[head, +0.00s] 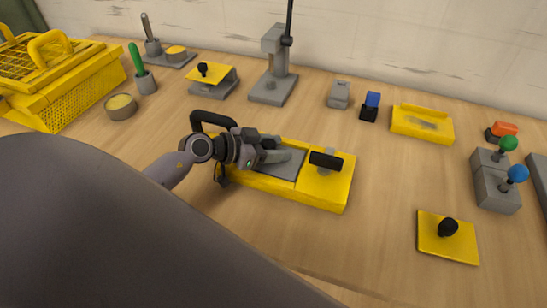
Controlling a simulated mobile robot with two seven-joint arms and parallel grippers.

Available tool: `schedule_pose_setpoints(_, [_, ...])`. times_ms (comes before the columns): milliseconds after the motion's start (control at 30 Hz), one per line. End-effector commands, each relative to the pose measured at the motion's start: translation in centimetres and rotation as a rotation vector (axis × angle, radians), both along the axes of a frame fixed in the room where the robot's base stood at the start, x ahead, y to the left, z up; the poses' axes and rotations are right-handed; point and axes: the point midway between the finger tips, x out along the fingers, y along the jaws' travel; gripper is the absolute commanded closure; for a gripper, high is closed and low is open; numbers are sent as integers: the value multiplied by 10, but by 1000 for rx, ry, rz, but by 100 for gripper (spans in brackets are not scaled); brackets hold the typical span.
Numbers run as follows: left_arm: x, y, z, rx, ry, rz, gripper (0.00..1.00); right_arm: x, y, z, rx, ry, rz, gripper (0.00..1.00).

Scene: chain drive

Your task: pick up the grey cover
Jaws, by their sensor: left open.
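A long yellow housing (323,191) lies at the middle of the table. A flat grey panel (287,169), which looks like the grey cover, is set in its top. My left gripper (285,155) is open, its fingers just over the grey panel and pointing right. The gripper and wrist hide part of the panel and the housing's left part. I cannot tell whether the fingers touch the panel. My right gripper is out of view.
A black crossbar (326,160) stands on the housing's right end, and a black arched handle (212,118) rises at its left. A grey press stand (275,85) is behind. A yellow plate with a black knob (447,237) lies front right. The table between is clear.

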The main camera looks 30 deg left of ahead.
Motion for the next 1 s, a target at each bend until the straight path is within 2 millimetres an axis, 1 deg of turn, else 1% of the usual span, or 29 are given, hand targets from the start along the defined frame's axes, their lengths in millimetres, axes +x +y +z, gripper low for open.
schedule_pose_setpoints(200, [1,0,0,0,0,0,52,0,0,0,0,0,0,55])
schedule_pose_setpoints(233, [0,0,0,0,0,0,59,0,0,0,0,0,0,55])
schedule_pose_setpoints(267, [0,0,0,0,0,0,69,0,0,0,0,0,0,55])
schedule_pose_setpoints(300, [0,0,0,0,0,0,82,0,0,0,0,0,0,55])
schedule_pose_setpoints(333, [0,0,0,0,0,0,91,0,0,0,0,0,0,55])
schedule_pose_setpoints(367, [0,0,0,0,0,0,96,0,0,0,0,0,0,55])
schedule_pose_setpoints(633, [1,0,1,0,-1,1,96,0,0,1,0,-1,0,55])
schedule_pose_setpoints(767, [1,0,8,0,-2,1,96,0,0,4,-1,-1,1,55])
schedule_pose_setpoints(867, [1,0,19,1,-3,0,96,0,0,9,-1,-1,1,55])
schedule_pose_setpoints(1000, [1,0,43,1,-6,-1,96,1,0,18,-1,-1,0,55])
